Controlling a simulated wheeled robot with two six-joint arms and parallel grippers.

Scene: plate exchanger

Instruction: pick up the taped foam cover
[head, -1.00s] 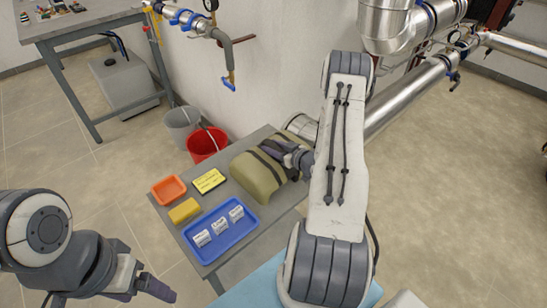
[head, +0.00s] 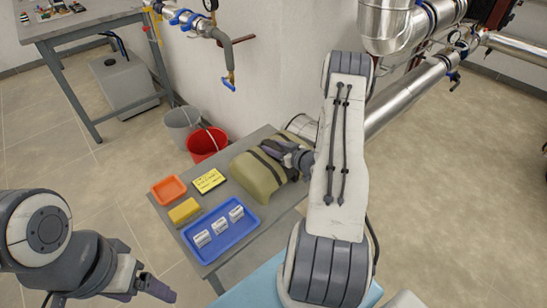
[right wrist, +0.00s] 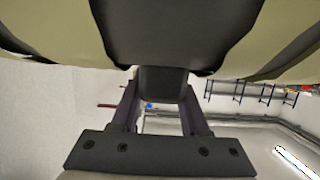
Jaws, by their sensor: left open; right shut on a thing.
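The taped foam cover (head: 255,177) is an olive, rounded piece with dark tape bands. In the head view it is at the back right of the small grey table, seemingly resting on it. My right gripper (head: 287,152) is at the cover's upper right side and shut on it; the arm hides part of the cover's right end. In the right wrist view the cover (right wrist: 240,30) fills the top, with a dark band in the middle above the gripper (right wrist: 160,85). My left gripper (head: 160,290) is open and empty at the lower left, away from the table.
On the table (head: 232,262) are an orange tray (head: 168,189), a yellow sponge (head: 185,211), a yellow note (head: 209,180) and a blue tray (head: 220,250) with labelled white pieces. A red bucket (head: 205,146) and grey bucket (head: 181,124) stand behind. Pipes (head: 410,95) run at the right.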

